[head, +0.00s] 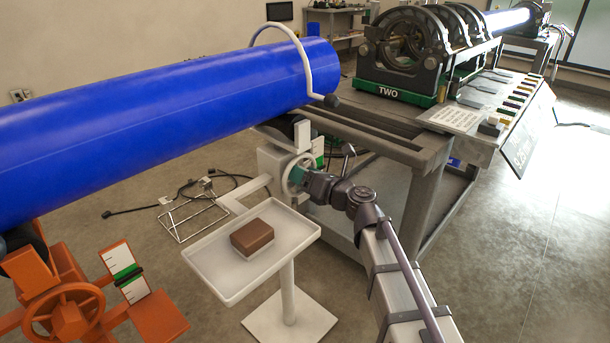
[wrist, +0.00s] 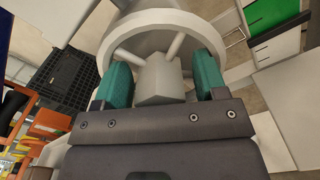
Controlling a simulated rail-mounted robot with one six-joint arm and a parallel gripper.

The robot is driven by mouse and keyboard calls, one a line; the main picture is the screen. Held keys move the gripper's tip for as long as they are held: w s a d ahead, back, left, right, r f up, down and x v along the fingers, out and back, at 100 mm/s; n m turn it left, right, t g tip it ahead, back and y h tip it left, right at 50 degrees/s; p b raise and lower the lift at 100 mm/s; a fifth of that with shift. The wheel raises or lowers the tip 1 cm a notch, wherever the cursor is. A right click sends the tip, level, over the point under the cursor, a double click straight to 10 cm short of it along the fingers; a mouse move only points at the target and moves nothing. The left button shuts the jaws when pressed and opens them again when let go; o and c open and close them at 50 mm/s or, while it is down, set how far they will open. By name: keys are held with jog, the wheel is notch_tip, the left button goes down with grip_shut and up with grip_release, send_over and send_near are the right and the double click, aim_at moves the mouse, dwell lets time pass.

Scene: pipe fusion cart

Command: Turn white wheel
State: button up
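The white wheel (head: 286,181) is on a white pipe stand under the end of the blue pipe (head: 170,115). It also shows in the wrist view, with its rim (wrist: 165,20), spokes and blocky hub (wrist: 160,78). My gripper (head: 300,176) is at the wheel from the right. In the wrist view, its two teal fingers (wrist: 162,82) stand apart, one on each side of the hub, inside the rim. Narrow gaps seem to show between fingers and hub. The lower part of the rim is hidden by my gripper.
A white tray table (head: 210,275) with a brown block (head: 252,237) stands just left of my arm. The grey fusion cart (head: 420,160) is close on the right. An orange stand with an orange wheel (head: 68,310) is at lower left. A wire frame (head: 190,220) lies on the floor.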

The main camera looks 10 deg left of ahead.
jog(key=v, duration=1)
jog(key=shift+s+d, duration=0.2)
jog(key=shift+d, duration=0.15)
